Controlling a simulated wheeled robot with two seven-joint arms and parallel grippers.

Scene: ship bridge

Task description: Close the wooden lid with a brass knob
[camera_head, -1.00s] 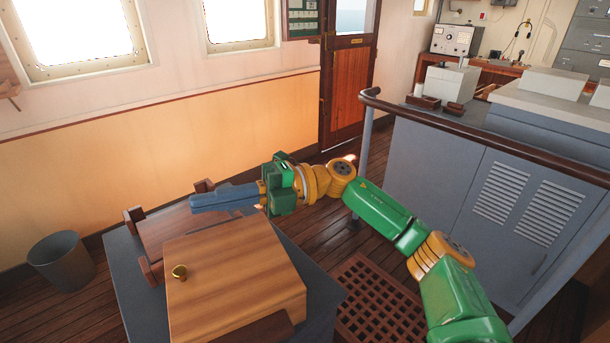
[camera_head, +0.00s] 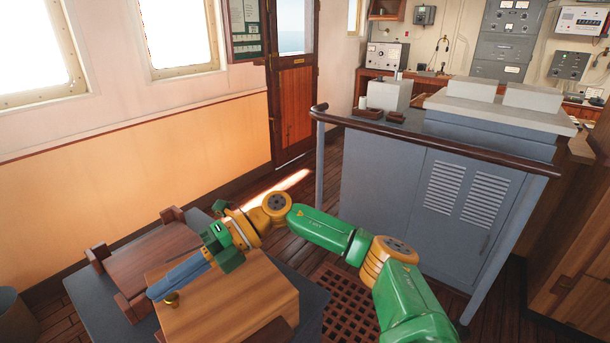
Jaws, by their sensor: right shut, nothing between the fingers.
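The wooden lid (camera_head: 235,305) with its brass knob (camera_head: 171,299) lies flat, level in view, over the grey-topped cabinet at the lower left. My right gripper (camera_head: 160,288) is shut and empty. Its blue fingers reach over the lid's left part, with the tips right by the knob; I cannot tell whether they touch it. The gripper hides part of the lid's far edge. My left gripper is not in view.
A wooden tray-like piece (camera_head: 150,258) with raised ends sits behind the lid on the grey top. A blue-grey console (camera_head: 425,200) with a dark handrail stands to the right. A floor grating (camera_head: 350,312) lies between. A bin (camera_head: 14,318) stands far left.

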